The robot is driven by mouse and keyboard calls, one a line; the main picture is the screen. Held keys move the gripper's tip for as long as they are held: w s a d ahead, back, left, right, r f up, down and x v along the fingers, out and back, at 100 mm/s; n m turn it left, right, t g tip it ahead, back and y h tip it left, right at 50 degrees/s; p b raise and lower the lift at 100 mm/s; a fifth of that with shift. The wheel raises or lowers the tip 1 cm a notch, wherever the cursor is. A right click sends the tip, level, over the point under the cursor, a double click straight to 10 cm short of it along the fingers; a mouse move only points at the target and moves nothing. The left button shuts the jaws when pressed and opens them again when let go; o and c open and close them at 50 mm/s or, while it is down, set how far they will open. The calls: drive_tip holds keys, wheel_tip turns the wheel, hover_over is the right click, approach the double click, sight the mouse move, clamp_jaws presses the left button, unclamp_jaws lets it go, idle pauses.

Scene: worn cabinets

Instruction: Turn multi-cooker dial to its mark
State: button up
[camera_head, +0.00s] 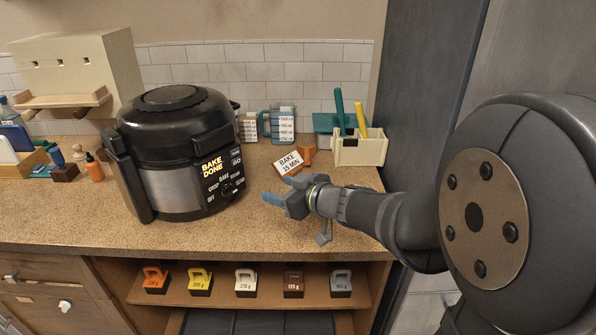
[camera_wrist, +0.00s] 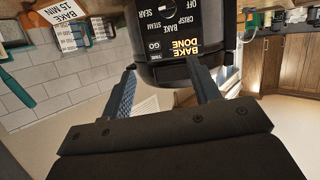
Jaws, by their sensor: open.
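The black and silver multi-cooker (camera_head: 168,190) stands on the counter in the head view. Its front panel faces right, with a lit display (camera_head: 212,168) reading "BAKE DONE". The small dial (camera_head: 228,189) sits below it among mode labels; its pointer is too small to read.
A card reading "BAKE 15 MIN" (camera_head: 288,163) stands behind my gripper. Measuring cups (camera_head: 281,124) and a cream caddy (camera_head: 360,150) with utensils are at the back. Small bottles stand left of the cooker. Several coloured weights line the shelf below. The front counter is clear.

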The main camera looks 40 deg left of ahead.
wheel_tip(320, 180, down, 2)
drive_tip(key=s, duration=0.2)
approach(230, 191)
drive_tip(key=shift+g+h, duration=0.3)
drive_tip(key=shift+h, duration=0.1)
drive_tip(key=x, duration=0.7)
drive_tip(key=shift+w+a+r, duration=0.25)
drive_tip(key=shift+r, duration=0.05)
drive_tip(key=c, duration=1)
